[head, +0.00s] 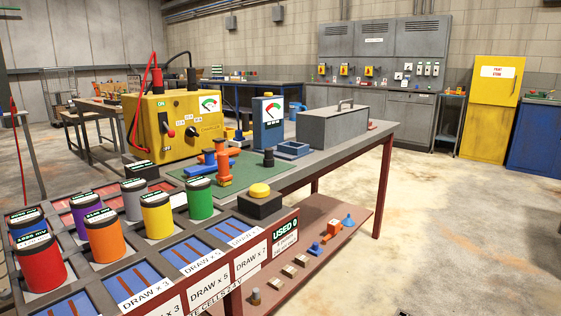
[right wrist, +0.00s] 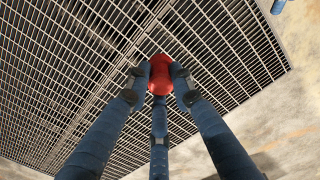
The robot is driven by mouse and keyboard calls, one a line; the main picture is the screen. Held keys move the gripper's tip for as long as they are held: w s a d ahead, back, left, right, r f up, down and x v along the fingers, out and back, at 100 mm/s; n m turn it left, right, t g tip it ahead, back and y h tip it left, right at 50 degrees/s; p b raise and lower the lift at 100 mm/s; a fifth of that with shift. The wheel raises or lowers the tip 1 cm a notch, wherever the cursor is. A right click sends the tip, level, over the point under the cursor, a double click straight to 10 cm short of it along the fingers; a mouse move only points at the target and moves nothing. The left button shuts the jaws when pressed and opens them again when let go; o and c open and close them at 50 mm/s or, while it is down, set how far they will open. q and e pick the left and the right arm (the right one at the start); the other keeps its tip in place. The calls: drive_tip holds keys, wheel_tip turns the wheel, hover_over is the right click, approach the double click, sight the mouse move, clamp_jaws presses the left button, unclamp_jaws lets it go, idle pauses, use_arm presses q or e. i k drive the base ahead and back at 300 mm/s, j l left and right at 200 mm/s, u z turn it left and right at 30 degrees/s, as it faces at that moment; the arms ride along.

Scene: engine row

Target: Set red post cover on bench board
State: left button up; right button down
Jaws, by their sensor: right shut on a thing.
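My right gripper (right wrist: 158,85) shows in the right wrist view with dark blue fingers shut on a small, rounded red thing, likely the red post cover (right wrist: 160,64). The fingers hide part of it. In the head view, a flat green board (head: 236,174) lies on the grey workbench (head: 320,150). Orange and dark upright pieces stand on it. Which surface is the bench board is not certain. Neither gripper shows in the head view.
A yellow charger (head: 178,125) with red and black cables stands behind the board. Coloured cylinders, such as the red one (head: 40,262), fill a rack at the front left. A yellow button (head: 260,190) and a grey box (head: 332,126) flank the board. A lower shelf holds small parts.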

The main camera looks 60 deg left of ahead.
sight(250, 173)
drive_tip(key=i+u, duration=0.15)
drive_tip(key=i, duration=0.45)
drive_tip(key=i+l+u, duration=0.2)
drive_tip(key=i, duration=0.35)
drive_tip(key=i+l+u, duration=0.15)
drive_tip(key=i, duration=0.4)
drive_tip(key=l+u, duration=0.1)
drive_tip(key=u, duration=2.15)
